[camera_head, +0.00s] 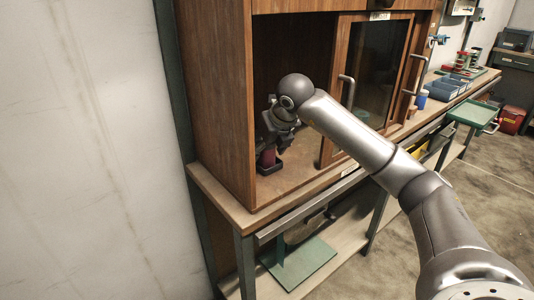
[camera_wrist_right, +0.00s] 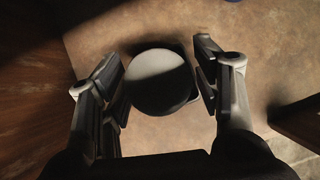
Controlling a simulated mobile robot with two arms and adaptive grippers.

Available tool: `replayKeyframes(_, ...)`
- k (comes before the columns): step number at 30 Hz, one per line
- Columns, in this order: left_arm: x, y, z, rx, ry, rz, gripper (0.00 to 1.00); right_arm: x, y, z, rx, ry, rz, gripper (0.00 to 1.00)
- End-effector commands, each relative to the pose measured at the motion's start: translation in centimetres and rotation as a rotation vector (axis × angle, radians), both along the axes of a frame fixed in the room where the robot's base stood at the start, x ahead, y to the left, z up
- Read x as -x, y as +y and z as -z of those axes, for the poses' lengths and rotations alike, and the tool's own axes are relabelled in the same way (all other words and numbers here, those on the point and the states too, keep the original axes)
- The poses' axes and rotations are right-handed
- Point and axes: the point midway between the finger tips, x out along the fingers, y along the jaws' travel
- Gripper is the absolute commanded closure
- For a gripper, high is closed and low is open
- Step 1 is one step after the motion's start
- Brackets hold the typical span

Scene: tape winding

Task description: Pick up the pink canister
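The pink canister (camera_head: 268,157) stands upright inside the wooden cabinet, near its left front, and looks dark pink in the shade. A dark base shows around its foot. In the right wrist view I look down on its round grey top (camera_wrist_right: 160,82), between my fingers. My right gripper (camera_head: 278,139) is above and around the canister's upper part in the head view. Its two fingers are spread in the right wrist view (camera_wrist_right: 163,82), one on each side of the top. The left finger looks very close to it; I cannot tell if it touches. My left gripper is not in view.
The cabinet's left wall (camera_head: 215,90) is close beside the gripper. A sliding glass door (camera_head: 378,75) with upright handles closes off the right part. The cabinet floor (camera_head: 300,172) is bare right of the canister. Blue bins (camera_head: 445,88) and a blue cup (camera_head: 422,98) stand farther along the bench.

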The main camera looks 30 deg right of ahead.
Motion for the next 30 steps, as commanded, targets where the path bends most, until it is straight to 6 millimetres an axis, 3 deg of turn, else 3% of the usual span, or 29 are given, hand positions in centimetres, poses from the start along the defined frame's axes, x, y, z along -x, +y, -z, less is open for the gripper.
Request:
replayKeyframes(1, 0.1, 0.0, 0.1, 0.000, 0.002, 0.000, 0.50, 0.0, 0.0, 0.0, 0.000, 0.000, 0.000, 0.53)
replayKeyframes(9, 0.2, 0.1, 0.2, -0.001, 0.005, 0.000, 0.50, 0.0, 0.0, -0.1, 0.000, -0.001, 0.000, 0.85)
replayKeyframes(20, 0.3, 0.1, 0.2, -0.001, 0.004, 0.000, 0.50, 0.0, 0.0, -0.9, 0.000, -0.003, 0.001, 0.85)
replayKeyframes(26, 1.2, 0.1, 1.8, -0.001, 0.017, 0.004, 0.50, 0.0, -0.1, -3.9, -0.001, -0.006, 0.000, 0.85)
replayKeyframes(30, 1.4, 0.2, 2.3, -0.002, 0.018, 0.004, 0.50, 2.6, -0.8, -6.6, 0.002, -0.007, 0.002, 0.85)
